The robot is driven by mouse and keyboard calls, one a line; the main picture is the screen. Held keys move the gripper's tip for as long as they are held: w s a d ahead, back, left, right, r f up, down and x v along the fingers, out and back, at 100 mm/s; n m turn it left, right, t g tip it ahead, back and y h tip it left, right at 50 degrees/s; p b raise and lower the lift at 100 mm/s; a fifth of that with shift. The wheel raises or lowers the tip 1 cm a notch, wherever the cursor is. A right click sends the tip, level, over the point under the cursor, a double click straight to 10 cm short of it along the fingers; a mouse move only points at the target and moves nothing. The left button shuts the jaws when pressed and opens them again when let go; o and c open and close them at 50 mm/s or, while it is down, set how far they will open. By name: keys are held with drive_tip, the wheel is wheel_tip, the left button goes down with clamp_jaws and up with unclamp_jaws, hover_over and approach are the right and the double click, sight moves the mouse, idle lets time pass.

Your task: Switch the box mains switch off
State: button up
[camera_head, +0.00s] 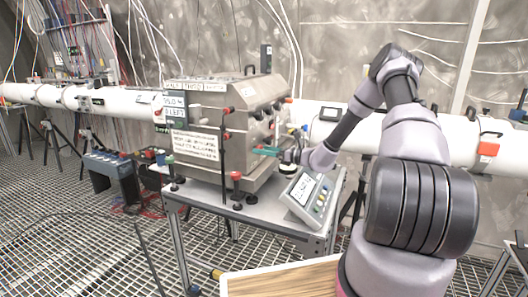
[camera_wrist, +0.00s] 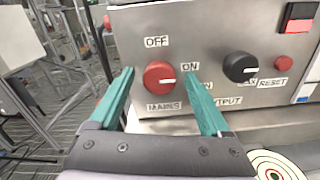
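The steel box (camera_head: 205,110) stands on a small table in the head view. In the wrist view its grey panel (camera_wrist: 215,35) shows the red round mains switch (camera_wrist: 156,80). The switch's white mark points right, on the side of the ON label (camera_wrist: 190,66). The OFF label (camera_wrist: 156,42) is above the switch and the MAINS label (camera_wrist: 163,106) below it. My gripper (camera_wrist: 160,74) is open, with one teal finger left and one right of the switch. A gap shows on both sides. In the head view my gripper (camera_head: 266,151) is at the box's right face.
A black output knob (camera_wrist: 240,67) and a small red reset button (camera_wrist: 284,63) are right of the switch. A grey display unit (camera_head: 307,193) stands on the table (camera_head: 260,222) below my arm. A white pipe (camera_head: 340,130) runs behind the box.

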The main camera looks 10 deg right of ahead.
clamp_jaws()
drive_tip(key=shift+n, duration=0.3)
drive_tip(key=n, duration=1.7)
drive_tip(key=shift+s+f, duration=0.1)
drive_tip(key=shift+f, duration=0.05)
drive_tip(key=shift+n, duration=0.3)
drive_tip(key=shift+o, duration=0.6)
unclamp_jaws()
